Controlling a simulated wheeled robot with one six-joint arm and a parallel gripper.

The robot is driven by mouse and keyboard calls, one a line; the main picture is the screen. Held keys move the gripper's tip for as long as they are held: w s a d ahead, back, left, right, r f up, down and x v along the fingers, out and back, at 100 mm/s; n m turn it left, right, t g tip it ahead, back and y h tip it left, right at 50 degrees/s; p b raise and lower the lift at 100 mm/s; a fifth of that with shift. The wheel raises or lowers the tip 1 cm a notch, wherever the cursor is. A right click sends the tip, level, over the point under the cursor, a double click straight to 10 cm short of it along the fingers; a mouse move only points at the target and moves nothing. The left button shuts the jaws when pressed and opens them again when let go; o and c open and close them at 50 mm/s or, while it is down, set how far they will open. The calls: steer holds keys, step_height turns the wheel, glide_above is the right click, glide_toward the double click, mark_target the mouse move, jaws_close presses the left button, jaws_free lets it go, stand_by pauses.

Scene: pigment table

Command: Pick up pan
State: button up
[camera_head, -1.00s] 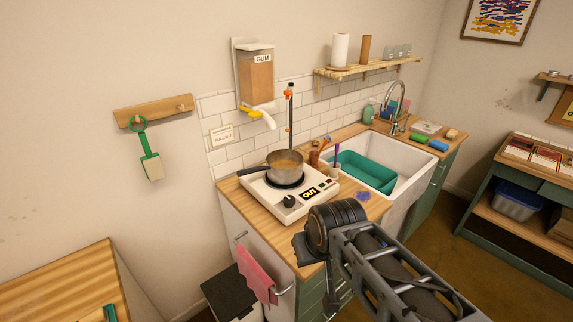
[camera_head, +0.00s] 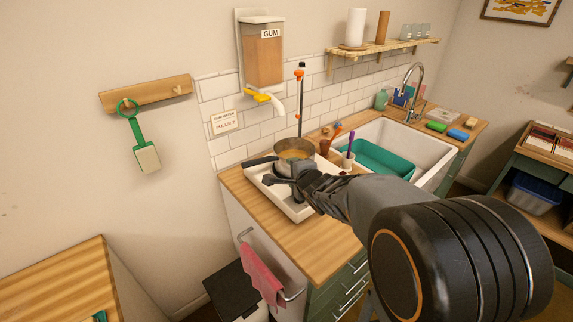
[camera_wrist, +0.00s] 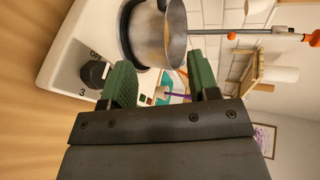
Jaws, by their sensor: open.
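The metal pan (camera_head: 291,158), with pale brown contents and a dark handle (camera_head: 261,161) pointing left, stands upright on the white hot plate (camera_head: 258,186). Whether a finger touches the pan, I cannot tell.
Right of the hot plate stand a brown cup (camera_head: 325,147) and a white cup with a purple tool (camera_head: 347,160). The wooden counter (camera_head: 292,238) in front is clear.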

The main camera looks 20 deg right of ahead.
steer(key=w+m+y, duration=0.1)
glide_toward(274, 160)
steer(key=w, duration=0.1)
steer(key=w+f, duration=0.1)
steer(key=w, duration=0.1)
steer(key=shift+w+a+f+m+t, duration=0.2)
steer(key=shift+w+a+m+t, duration=0.1)
steer(key=shift+a, duration=0.05)
steer(key=shift+x, duration=3.1)
steer(key=shift+c, duration=0.4)
jaws_close()
steer(key=shift+s+f, duration=0.15)
steer(key=shift+f, duration=0.1)
steer(key=shift+r, duration=0.1)
